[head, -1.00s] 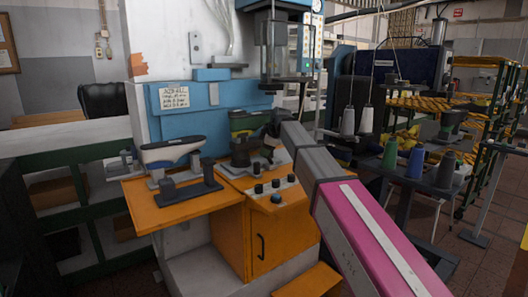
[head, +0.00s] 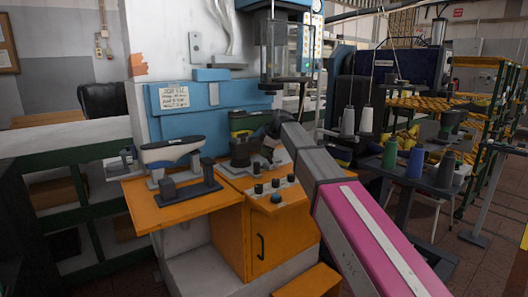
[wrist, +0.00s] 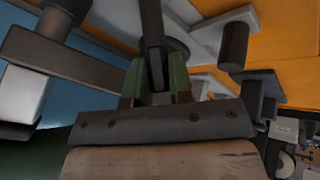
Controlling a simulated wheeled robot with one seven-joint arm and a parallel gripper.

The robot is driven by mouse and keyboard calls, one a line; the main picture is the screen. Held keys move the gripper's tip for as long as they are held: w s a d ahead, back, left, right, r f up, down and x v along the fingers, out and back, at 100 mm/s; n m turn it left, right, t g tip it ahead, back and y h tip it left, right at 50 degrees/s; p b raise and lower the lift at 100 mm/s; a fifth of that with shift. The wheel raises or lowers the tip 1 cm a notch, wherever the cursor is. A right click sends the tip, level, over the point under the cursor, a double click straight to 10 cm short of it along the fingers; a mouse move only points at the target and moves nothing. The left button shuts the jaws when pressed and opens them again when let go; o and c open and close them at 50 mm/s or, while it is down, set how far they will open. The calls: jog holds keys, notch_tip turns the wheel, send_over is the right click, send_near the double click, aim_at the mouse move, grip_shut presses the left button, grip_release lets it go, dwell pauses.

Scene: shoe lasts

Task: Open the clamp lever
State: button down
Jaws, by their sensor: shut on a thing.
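My gripper (wrist: 156,92) is shut on a dark rod, the clamp lever (wrist: 152,28), in the wrist view. The lever runs up between the two greenish fingers, with a round dark base (wrist: 178,50) beside it. In the head view my gripper (head: 268,142) is at the machine's orange front shelf, right beside a dark clamp stand (head: 240,156) with a green and yellow block (head: 243,121) on top. The arm and gripper hide the lever there.
A blue and white shoe last (head: 170,151) stands on a dark holder on the orange shelf (head: 148,213) to the left. Black knobs and a blue button (head: 276,198) sit on the panel below my gripper. Thread cones (head: 414,162) stand on a rack to the right.

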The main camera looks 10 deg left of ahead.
jog(key=shift+w+d+r+m+g+y, duration=0.2)
jog(key=shift+w+d+g+y, duration=0.1)
jog(key=shift+w+g+y, duration=0.15)
jog(key=shift+w+d+r+m+g+y, duration=0.15)
jog(key=shift+w+d+m+g+y, duration=0.05)
jog(key=shift+w+d+g+y, duration=0.2)
jog(key=shift+w+d+r+m+g+y, duration=0.15)
jog(key=shift+w+d+m+g+y, duration=0.3)
jog(key=shift+w+g+y, duration=0.35)
jog(key=shift+w+d+m+g+y, duration=0.35)
jog(key=shift+w+d+g+y, duration=0.25)
jog(key=shift+g+y, duration=0.35)
jog(key=shift+w+d+f+m+g+y, duration=0.4)
jog(key=shift+d+g+y, duration=0.1)
jog(key=shift+y, duration=0.3)
jog(key=shift+w+d+f+m+g+y, duration=0.3)
jog(key=shift+w+d+g+y, duration=0.15)
jog(key=shift+y, duration=0.35)
jog(key=c, duration=1)
grip_release()
jog(key=v, duration=1)
jog(key=shift+w+d+r, duration=0.1)
jog(key=shift+w+d, duration=0.05)
jog(key=shift+d, duration=0.2)
